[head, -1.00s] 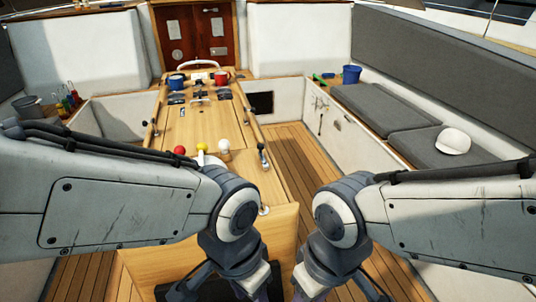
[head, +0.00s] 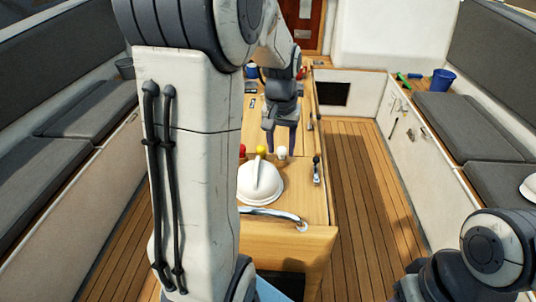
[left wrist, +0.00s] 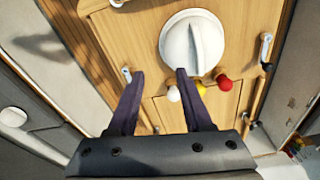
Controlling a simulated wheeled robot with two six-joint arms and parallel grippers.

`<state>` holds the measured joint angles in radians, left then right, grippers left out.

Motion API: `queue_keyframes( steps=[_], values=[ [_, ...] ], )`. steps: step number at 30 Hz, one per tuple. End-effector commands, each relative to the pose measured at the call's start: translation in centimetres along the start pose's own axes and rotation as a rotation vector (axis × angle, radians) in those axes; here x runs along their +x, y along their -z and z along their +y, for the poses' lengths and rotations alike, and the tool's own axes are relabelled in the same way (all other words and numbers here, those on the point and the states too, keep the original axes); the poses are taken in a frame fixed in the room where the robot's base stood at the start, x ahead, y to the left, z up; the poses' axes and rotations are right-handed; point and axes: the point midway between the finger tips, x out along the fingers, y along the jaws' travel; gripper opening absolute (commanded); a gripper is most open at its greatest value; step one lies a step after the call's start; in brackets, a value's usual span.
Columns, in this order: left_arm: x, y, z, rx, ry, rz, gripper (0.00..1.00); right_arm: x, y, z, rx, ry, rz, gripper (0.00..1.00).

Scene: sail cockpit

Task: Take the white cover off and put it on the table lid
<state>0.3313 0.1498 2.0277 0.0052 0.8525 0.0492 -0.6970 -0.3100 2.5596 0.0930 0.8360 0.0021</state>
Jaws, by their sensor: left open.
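The white cover (head: 262,182) is a round dome with a raised ridge across it. It sits on the near part of the wooden table (head: 315,205), and my left arm hides its left edge. It also shows in the left wrist view (left wrist: 192,42), beyond the fingertips. My left gripper (head: 281,150) points down over the table, behind the cover near the coloured knobs. In the left wrist view its fingers (left wrist: 160,74) are apart with nothing between them. Seams divide the table top; I cannot tell which panel is the lid. My right gripper is out of view.
Red (head: 242,150), yellow (head: 262,150) and white (head: 282,152) knobs stand just behind the cover. A metal rail (head: 272,213) runs along the table's near edge. A winch-like handle (head: 317,168) stands on the right. Cushioned benches flank the table, with free floor (head: 350,180) between.

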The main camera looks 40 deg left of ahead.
Motion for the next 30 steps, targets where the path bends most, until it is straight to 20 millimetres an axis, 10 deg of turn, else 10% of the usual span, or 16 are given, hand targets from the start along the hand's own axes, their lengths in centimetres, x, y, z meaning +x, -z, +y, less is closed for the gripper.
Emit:
queue_keyframes(
  steps=[6, 30],
  values=[
    [-1.0, 2.5, -6.3, -0.156, 0.027, 0.008, 0.5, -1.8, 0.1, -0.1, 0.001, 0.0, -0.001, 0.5],
    [8.7, 2.1, -7.6, -0.165, 0.029, 0.006, 0.5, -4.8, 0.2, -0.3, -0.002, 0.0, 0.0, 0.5]
  ],
)
